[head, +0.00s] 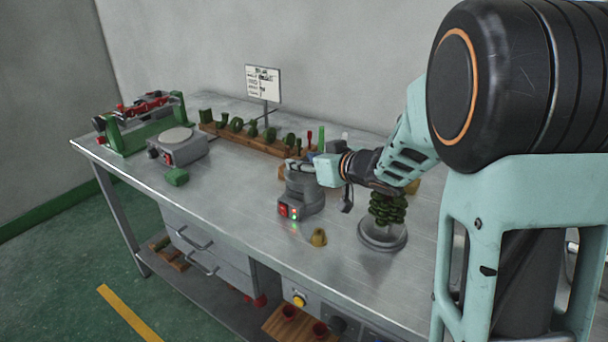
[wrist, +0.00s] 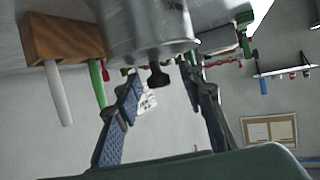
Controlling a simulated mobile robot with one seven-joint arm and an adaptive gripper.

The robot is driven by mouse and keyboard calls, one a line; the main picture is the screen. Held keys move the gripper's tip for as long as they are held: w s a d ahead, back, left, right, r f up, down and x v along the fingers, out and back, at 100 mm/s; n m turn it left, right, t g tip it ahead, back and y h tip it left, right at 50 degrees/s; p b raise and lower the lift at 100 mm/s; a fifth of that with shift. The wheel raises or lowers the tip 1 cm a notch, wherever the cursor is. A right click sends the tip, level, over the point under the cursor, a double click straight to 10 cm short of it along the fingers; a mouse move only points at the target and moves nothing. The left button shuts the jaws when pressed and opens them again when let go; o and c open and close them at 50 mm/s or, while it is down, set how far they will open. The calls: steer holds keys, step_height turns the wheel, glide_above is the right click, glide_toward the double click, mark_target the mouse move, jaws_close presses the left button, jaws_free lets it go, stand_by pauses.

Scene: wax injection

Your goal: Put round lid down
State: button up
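The wax pot (head: 302,190), a grey round vessel on a base with a red switch and lit lamps, stands on the metal table. In the wrist view, which is upside down, its metal body (wrist: 150,22) fills the top. The round lid (wrist: 160,50) appears seated on the pot, its black knob (wrist: 158,76) pointing away from it. My gripper (head: 293,168) is just above the pot in the head view. In the wrist view my gripper (wrist: 163,80) is open, its blue pads on either side of the knob with gaps showing. The arm partly hides the lid in the head view.
A green wax tree (head: 388,207) on a round base (head: 382,240) stands right of the pot. A small yellow-brown piece (head: 318,237) lies in front. A wooden rack (head: 250,142) with green pieces is behind.

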steer(key=shift+w, duration=0.1)
jaws_close()
steer(key=shift+r, duration=0.1)
stand_by(0.4)
